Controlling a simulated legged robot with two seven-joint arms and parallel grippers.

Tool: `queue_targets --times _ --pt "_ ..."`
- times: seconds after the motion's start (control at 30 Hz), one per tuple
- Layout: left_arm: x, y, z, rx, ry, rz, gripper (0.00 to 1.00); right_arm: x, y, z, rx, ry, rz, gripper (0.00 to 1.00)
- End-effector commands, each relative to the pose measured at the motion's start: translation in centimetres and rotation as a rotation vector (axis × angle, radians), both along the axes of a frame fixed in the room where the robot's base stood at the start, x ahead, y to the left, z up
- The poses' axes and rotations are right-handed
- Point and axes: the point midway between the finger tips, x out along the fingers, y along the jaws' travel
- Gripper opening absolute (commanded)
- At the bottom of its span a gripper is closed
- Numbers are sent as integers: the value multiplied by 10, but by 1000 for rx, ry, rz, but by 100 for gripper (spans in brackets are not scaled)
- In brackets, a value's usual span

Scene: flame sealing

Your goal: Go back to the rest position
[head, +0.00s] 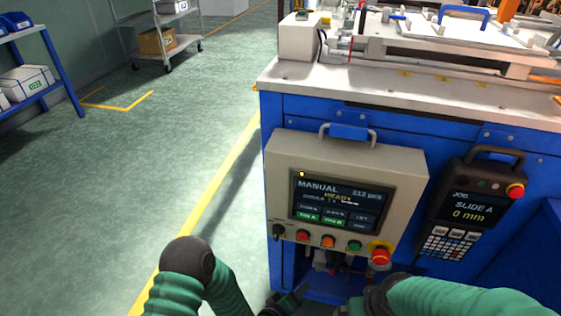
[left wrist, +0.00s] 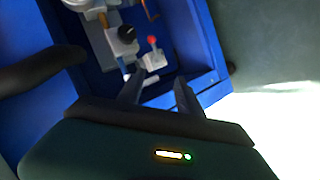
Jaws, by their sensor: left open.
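My left gripper (head: 287,302) is low in the head view, in front of the open lower bay of the blue machine (head: 330,112). In the left wrist view my left gripper (left wrist: 160,88) has its two dark fingers apart with nothing seen between them. Beyond the fingertips is a small white valve block with a red-tipped lever (left wrist: 152,45), inside the blue bay. A black knob (left wrist: 127,34) is beside it. The fingers look apart from the lever, though the depth is hard to judge. My right arm comes in at the lower right; its gripper is not seen.
A beige control panel (head: 345,180) reading MANUAL, READY juts from the machine's front above my left gripper. A dark pendant (head: 470,205) reading SLIDE A 0 mm hangs to its right. Open green floor (head: 130,170) lies to the left, with a blue shelf (head: 50,85) beyond.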

Motion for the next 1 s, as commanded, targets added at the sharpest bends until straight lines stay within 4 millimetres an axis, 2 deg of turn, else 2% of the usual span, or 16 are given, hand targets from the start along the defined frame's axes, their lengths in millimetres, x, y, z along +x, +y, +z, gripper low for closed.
queue_targets --times 0.03,0.17,0.2,0.3,0.4,0.5,0.67,0.7,0.73,0.87,1.0 --pt "11 22 26 127 -2 -46 42 0 0 5 0 0 0 100" --pt "10 94 72 453 67 -145 42 0 0 12 0 0 0 100" --pt "4 117 87 535 98 -168 42 0 0 13 0 0 0 100" --pt "-20 168 121 688 183 -212 42 0 0 17 0 0 0 100" --pt "-51 204 150 781 267 -247 42 0 0 19 0 0 0 100" --pt "-83 231 174 832 343 -280 42 0 0 22 0 0 0 100" --pt "-138 257 206 862 451 -338 42 0 0 26 0 0 0 100" --pt "-148 260 220 862 469 -352 42 0 0 36 0 1 0 100" --pt "-147 259 237 862 470 -353 42 0 0 54 0 2 0 100" --pt "-145 258 276 862 470 -353 42 1 0 96 0 -1 0 100" --pt "-145 258 326 862 470 -353 42 1 0 146 0 -1 0 100"
